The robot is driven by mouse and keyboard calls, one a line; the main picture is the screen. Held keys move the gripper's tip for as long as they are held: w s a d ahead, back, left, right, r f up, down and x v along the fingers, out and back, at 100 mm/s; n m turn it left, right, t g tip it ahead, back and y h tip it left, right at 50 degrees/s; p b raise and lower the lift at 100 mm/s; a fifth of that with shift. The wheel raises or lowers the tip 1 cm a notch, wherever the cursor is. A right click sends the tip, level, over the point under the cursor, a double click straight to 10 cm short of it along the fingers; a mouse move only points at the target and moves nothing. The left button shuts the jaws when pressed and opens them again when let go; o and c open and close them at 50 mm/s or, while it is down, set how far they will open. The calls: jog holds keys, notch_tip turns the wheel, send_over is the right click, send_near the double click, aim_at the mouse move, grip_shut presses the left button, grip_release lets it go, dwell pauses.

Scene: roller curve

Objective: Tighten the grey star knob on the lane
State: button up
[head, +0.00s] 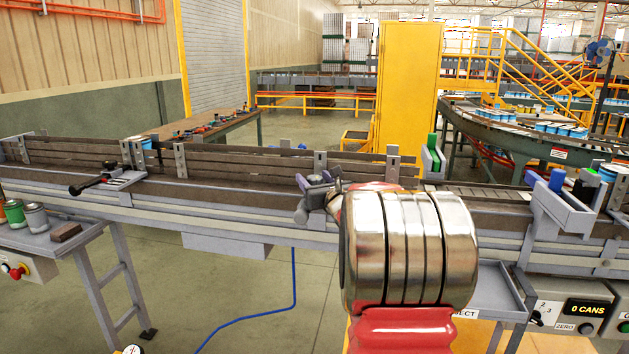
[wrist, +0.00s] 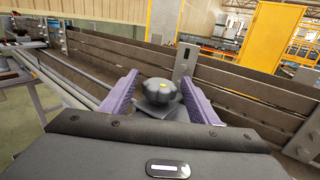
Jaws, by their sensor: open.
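The grey star knob (wrist: 160,91) is a dark grey lobed knob with a small yellow mark on top, in the middle of the wrist view. It sits beside the brown side rail of the lane (wrist: 232,80). My gripper (wrist: 160,77) is open, with one purple finger on each side of the knob. The gaps are narrow, and I cannot tell whether either finger touches it. In the head view my gripper (head: 318,182) is at the lane's near side, partly behind my own arm. The knob is hard to make out there.
A black-handled clamp (head: 90,186) sticks out of the lane at left. Cans (head: 36,217) and a dark block (head: 66,231) stand on a side shelf. At right are a grey bracket with blue and green parts (head: 560,205) and a counter reading 0 CANS (head: 585,309).

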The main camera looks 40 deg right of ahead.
jog(key=v, duration=1.3)
jog(key=shift+s, duration=0.4)
jog(key=shift+a, duration=0.1)
